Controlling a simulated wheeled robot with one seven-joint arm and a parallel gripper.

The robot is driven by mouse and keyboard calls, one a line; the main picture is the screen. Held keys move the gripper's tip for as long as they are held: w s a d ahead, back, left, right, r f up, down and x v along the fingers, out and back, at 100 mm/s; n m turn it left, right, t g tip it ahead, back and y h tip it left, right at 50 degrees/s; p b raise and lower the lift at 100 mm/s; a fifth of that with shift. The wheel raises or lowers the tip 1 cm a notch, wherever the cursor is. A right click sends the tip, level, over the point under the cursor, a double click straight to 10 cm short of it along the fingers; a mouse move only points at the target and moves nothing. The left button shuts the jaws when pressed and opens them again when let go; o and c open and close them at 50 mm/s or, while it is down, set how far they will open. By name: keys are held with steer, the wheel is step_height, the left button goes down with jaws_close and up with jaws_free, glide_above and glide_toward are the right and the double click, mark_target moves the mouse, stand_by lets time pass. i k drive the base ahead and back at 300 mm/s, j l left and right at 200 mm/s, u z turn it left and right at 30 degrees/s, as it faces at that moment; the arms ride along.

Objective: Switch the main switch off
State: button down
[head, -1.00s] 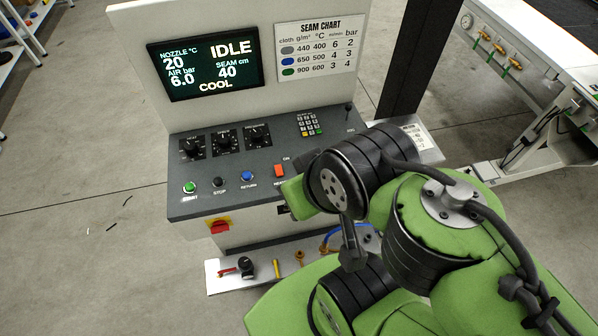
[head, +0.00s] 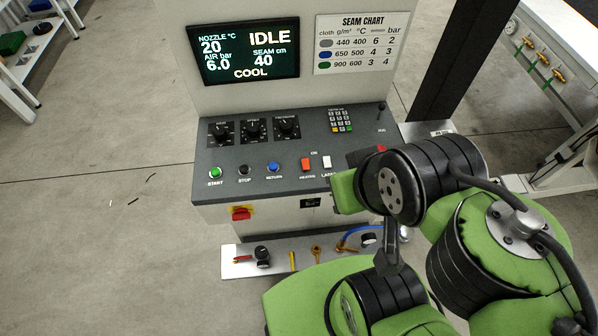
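A red rotary handle on a yellow plate, which looks like the main switch (head: 241,214), is on the front face of the welder's console, below the green start button. The red handle appears to lie roughly level, but its on or off marks are too small to read. Nothing covers it in the head view. My green and black arm fills the lower right, to the right of the switch and well apart from it. I cannot make out my gripper's fingers in this view.
The console (head: 225,183) carries dials, a keypad (head: 340,121), buttons and a red heating switch (head: 307,164). The screen (head: 244,51) reads IDLE and COOL. A low shelf (head: 237,263) with small tools juts out below the switch.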

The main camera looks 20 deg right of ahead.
mark_target(240, 214)
steer(key=j, duration=0.65)
steer(key=i+j, duration=0.1)
steer(key=j, duration=0.5)
steer(key=i+j+u, duration=0.1)
steer(key=j, duration=1.2)
steer(key=i, duration=0.05)
